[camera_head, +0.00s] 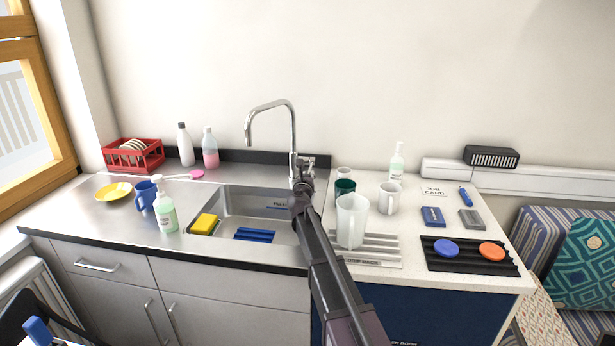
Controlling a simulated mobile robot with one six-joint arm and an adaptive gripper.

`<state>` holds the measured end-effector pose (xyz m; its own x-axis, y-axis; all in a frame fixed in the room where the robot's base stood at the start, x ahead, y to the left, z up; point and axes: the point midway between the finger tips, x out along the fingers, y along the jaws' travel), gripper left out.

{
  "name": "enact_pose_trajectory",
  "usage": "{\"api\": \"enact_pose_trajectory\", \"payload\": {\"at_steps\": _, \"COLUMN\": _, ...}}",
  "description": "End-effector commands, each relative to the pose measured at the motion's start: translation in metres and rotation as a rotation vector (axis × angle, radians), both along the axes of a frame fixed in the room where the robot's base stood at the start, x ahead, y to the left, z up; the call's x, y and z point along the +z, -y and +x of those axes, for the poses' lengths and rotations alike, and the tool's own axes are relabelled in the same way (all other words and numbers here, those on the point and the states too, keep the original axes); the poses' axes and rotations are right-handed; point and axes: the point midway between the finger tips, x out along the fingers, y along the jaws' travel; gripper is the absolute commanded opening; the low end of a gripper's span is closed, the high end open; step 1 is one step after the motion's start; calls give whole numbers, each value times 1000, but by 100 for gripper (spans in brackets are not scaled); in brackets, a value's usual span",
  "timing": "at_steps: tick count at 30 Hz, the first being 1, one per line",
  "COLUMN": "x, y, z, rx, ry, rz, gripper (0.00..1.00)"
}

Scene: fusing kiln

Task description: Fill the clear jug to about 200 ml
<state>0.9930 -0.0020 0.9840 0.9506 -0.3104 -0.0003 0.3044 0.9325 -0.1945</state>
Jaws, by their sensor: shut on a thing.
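The clear jug (352,221) stands upright on the ribbed drainer (384,244) to the right of the sink. It looks frosted, and I can make out no water level in it. The chrome tap (294,125) rises behind the sink, its spout end over the basin to the left. I see no water falling from it. My gripper (304,178) is at the tap's base, shut on what looks like the tap lever (308,161); the arm hides part of the contact. The jug is apart from my gripper, to its right.
The sink (232,206) holds a blue rack (255,235) and a yellow sponge (204,224). A teal cup (345,187) and white mug (388,198) stand behind the jug. A soap bottle (166,212) and blue mug (146,195) stand left of the sink.

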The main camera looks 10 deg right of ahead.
Motion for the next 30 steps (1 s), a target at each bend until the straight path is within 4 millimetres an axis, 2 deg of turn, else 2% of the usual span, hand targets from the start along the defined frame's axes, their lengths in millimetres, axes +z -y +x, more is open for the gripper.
{"api": "enact_pose_trajectory", "payload": {"at_steps": 13, "x": 25, "y": 0, "z": 1, "rx": 1, "ry": 0, "rz": -2, "gripper": 0}}
{"api": "enact_pose_trajectory", "payload": {"at_steps": 25, "x": 26, "y": -1, "z": 1, "rx": 1, "ry": 0, "rz": -2, "gripper": 0}}
{"api": "enact_pose_trajectory", "payload": {"at_steps": 26, "x": 26, "y": -1, "z": 1, "rx": 1, "ry": 0, "rz": -2, "gripper": 33}}
{"api": "enact_pose_trajectory", "payload": {"at_steps": 27, "x": 26, "y": -1, "z": 1, "rx": 1, "ry": 0, "rz": -2, "gripper": 45}}
{"api": "enact_pose_trajectory", "payload": {"at_steps": 28, "x": 26, "y": -1, "z": 1, "rx": 2, "ry": 0, "rz": -2, "gripper": 50}}
{"api": "enact_pose_trajectory", "payload": {"at_steps": 30, "x": 26, "y": -1, "z": 1, "rx": 2, "ry": 0, "rz": -1, "gripper": 50}}
